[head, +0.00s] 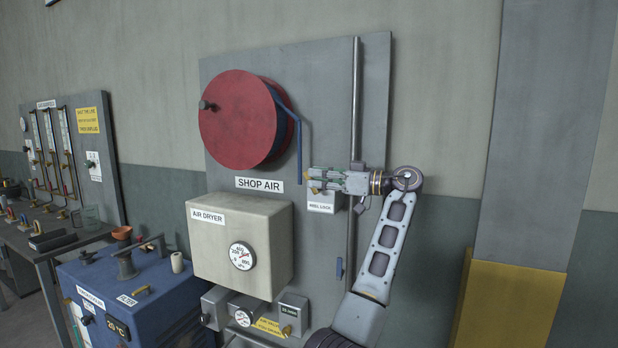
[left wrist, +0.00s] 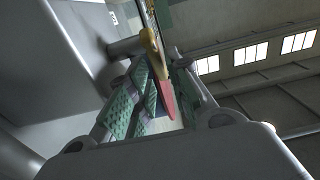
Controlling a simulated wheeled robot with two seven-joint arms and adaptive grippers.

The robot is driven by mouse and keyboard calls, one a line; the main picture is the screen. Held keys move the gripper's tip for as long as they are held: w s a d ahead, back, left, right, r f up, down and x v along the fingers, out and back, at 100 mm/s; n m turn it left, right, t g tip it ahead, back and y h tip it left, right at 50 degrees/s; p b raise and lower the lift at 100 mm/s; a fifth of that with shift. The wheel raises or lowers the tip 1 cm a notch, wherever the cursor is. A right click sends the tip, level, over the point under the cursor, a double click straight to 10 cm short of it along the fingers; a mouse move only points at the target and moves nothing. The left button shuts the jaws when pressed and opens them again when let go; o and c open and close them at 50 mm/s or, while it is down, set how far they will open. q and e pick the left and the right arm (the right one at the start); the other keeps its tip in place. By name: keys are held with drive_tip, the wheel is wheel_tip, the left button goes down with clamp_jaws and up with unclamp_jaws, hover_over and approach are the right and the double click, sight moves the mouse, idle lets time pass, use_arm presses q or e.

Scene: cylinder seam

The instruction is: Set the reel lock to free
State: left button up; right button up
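The reel lock's white label plate (head: 322,207) is on the grey panel, right of the SHOP AIR sign. My left gripper (head: 322,181) is just above this label, its fingers pointing left and covering most of the lock. In the left wrist view, a lever with a yellow upper part and a red end (left wrist: 165,95) lies between the green-padded fingers (left wrist: 160,100). I cannot tell whether the pads press on it. The lever's setting cannot be read. My right gripper is not in view.
A red hose reel (head: 238,120) with a blue hose (head: 299,140) is above left. A vertical pipe (head: 355,110) runs close to my wrist. The air dryer box (head: 240,240) juts out below left. A blue machine (head: 130,290) and a workbench stand at left.

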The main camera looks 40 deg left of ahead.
use_arm(q)
drive_tip(key=shift+x, duration=1.65)
clamp_jaws()
